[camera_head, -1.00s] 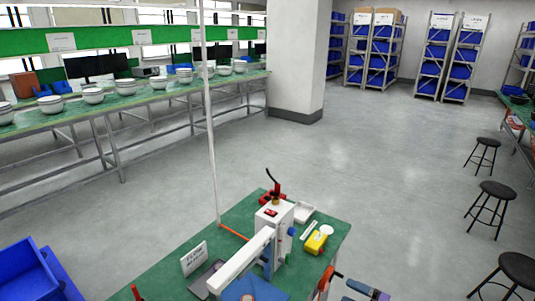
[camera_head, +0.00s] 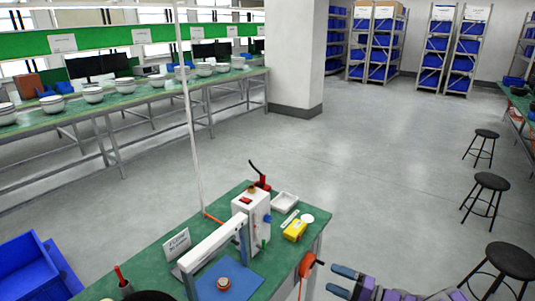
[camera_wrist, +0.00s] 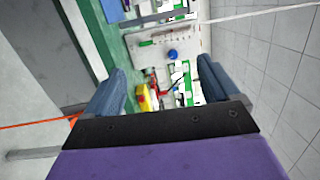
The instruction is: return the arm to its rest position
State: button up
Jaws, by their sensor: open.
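My gripper (camera_head: 348,281) shows at the bottom of the head view, to the right of the green workbench (camera_head: 262,290) and apart from it. Its blue fingers are spread and nothing is between them. In the wrist view my gripper (camera_wrist: 160,95) has its two fingers wide apart, with the bench top sideways beyond them. My purple arm link fills the lower part of that view.
The bench holds a white press-like machine (camera_head: 250,215), a yellow item (camera_head: 295,230), a white tray (camera_head: 285,201), a blue mat (camera_head: 240,272) and a sign (camera_head: 176,243). A blue bin (camera_head: 30,270) stands at left. Stools (camera_head: 512,262) stand at right. The middle floor is open.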

jog(key=s+a+r+n+g+y, duration=0.1)
jog(key=s+a+r+n+g, duration=0.1)
jog(key=a+r+g, duration=0.4)
jog(key=s+a+r+n+g+y, duration=0.1)
jog(key=s+a+r+n+g, duration=0.15)
jog(key=a+r, duration=0.6)
jog(key=s+a+r+n+g+h, duration=0.25)
jog(key=s+a+r, duration=0.2)
jog(key=s, duration=0.35)
jog(key=s+a+r+n+g+h, duration=0.2)
jog(key=s+a+r+g+h, duration=0.15)
jog(key=s+a, duration=0.35)
jog(key=s+d+f+m+t+h, duration=0.1)
jog(key=s+d+t+h, duration=0.1)
jog(key=s+d+h, duration=0.4)
jog(key=s+d+f+m+t+h, duration=0.1)
jog(key=s+d+f+m+h, duration=0.1)
jog(key=s+d+h, duration=0.4)
jog(key=s+d, duration=0.4)
jog(key=s, duration=0.5)
jog(key=shift+s+d+t, duration=0.15)
jog(key=shift+d+t, duration=0.2)
jog(key=shift+d, duration=0.05)
jog(key=shift+c, duration=0.3)
